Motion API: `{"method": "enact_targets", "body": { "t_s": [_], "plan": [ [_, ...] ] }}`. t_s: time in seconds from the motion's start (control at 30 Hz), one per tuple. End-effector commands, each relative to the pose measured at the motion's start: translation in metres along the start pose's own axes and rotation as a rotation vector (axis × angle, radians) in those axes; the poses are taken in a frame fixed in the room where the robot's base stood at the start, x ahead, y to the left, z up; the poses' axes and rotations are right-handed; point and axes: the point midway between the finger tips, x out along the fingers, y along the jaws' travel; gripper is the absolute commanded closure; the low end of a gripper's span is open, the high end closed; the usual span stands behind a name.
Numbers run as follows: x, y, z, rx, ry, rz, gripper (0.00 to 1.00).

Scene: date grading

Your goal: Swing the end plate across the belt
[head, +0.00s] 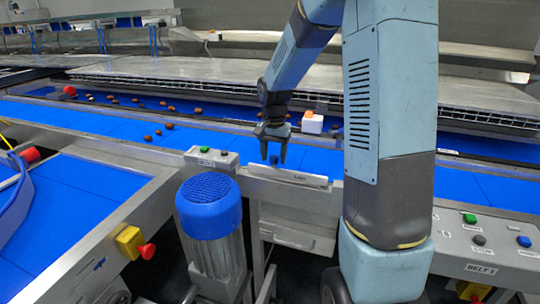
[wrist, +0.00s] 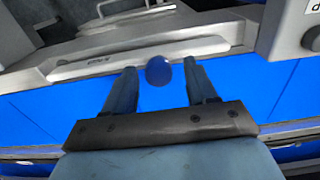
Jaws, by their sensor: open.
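The end plate (head: 290,176) is a pale grey bar with a small dark label. It lies along the near side rail of the blue belt (head: 318,158). In the wrist view the plate (wrist: 115,62) runs across the picture beyond my fingertips. A round blue knob (wrist: 158,71) shows between my two fingers, at the plate's edge. The knob is small in the head view, between the fingertips. My gripper (head: 273,159) is open, pointing down over the near belt edge by the plate. A gap shows between each finger and the knob.
Several brown dates (head: 158,132) lie on the belts to the left. A button box (head: 211,157) stands left of the plate, and a blue-capped motor (head: 209,205) stands in front. A white block (head: 312,123) sits behind my gripper. The control panel (head: 485,240) is at right.

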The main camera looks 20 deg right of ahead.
Motion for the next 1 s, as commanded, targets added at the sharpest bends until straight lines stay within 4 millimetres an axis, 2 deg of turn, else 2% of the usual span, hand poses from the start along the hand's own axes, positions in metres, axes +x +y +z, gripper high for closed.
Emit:
{"method": "enact_targets", "body": {
  "t_s": [0.07,0.6,0.83,0.87,1.0],
  "plan": [
    [0.0,0.0,0.0,0.0,0.0,0.0,0.49],
    [-0.001,-0.001,0.0,-0.002,0.001,-0.001,1.0],
    [-0.001,-0.002,0.001,-0.002,0.001,-0.002,1.0],
    [-0.001,-0.016,0.011,-0.008,0.001,-0.002,1.0],
    [-0.001,-0.008,0.003,0.001,0.001,-0.004,1.0]
  ]
}}
